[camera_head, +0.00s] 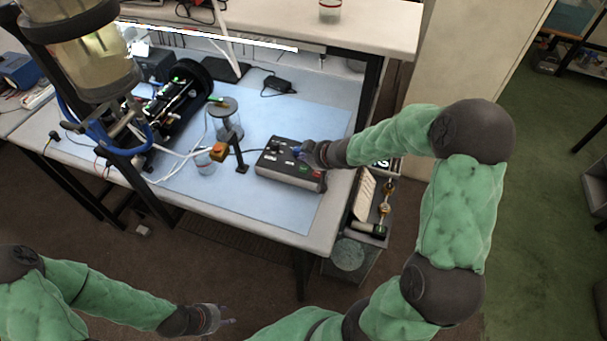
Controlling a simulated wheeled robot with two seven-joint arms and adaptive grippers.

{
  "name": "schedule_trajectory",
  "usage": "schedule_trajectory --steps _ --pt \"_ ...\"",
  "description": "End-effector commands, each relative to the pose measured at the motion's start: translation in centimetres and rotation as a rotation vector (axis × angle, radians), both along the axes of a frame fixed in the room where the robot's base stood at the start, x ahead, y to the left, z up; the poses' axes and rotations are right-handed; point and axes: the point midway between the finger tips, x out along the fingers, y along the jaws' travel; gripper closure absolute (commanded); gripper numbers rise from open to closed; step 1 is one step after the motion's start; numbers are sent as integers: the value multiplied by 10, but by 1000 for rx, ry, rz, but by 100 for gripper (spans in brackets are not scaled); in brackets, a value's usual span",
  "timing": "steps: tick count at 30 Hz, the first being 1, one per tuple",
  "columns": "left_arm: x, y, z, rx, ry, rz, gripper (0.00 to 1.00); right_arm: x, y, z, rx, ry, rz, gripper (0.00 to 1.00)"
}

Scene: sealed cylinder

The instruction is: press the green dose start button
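A dark grey control box (288,176) with small buttons and labels on top lies on the blue mat, right of the table's middle. A small green spot shows on its top, too small to tell for sure as the dose start button. My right gripper (303,151) is over the box's back right part, its fingertips close to the top face. I cannot tell whether it touches, and it hides part of the panel. My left gripper (226,321) is low at the front, off the table and away from the box. Its fingers are too small to read.
A black cylindrical apparatus (178,105) and a large tank (92,62) are farther left. The blue mat (285,217) is clear in front of the box.

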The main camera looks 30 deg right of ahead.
Motion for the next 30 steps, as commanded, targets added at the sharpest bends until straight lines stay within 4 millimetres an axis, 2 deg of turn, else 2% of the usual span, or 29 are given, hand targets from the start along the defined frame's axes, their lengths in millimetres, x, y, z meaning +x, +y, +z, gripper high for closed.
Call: schedule_trajectory --steps 1,3,9,30 --pt "0 0 -11 0 0 0 60 0 0 -10 0 0 0 100" --pt "0 0 -17 0 0 0 60 0 0 -18 0 1 0 100" --pt "0 0 -27 0 0 0 60 0 0 -30 0 0 -1 100" --pt "0 0 -26 0 0 0 60 0 0 -30 0 0 0 100"
